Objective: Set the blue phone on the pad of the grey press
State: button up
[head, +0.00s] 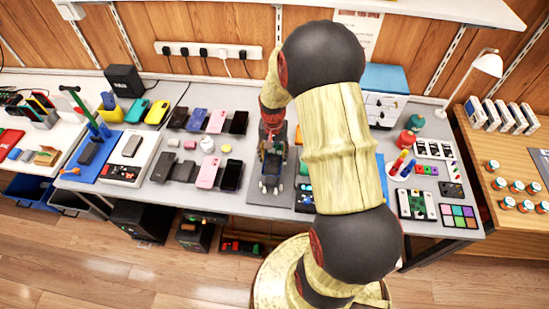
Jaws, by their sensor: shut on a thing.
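A violet-blue phone (197,119) lies flat in the back row of phones, left of the middle of the bench in the head view. My gripper (271,184) points down over a dark grey base plate (257,198) near the bench's middle. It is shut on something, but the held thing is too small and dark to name. The plate may belong to the grey press; my gripper and arm cover most of that spot, so its pad cannot be made out.
Black and pink phones (216,121) flank the violet-blue one. My arm hides the bench right of centre. A white lamp (487,64) and several small parts stand at the right.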

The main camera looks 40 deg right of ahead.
jog(key=shift+w+a+f, duration=0.1)
jog(key=shift+f, duration=0.15)
notch_tip(320, 180, down, 6)
jog(key=b, duration=0.4)
jog(key=shift+r, duration=0.2)
jog(key=shift+f+b, duration=0.5)
jog(key=shift+f, duration=0.35)
jog(key=shift+f, duration=0.4)
dwell(1.6)
jog(key=o, duration=1.3)
jog(key=shift+o, duration=0.7)
jog(key=shift+o, duration=1.3)
jog(key=shift+r+p, duration=0.7)
jog(key=shift+p, duration=0.05)
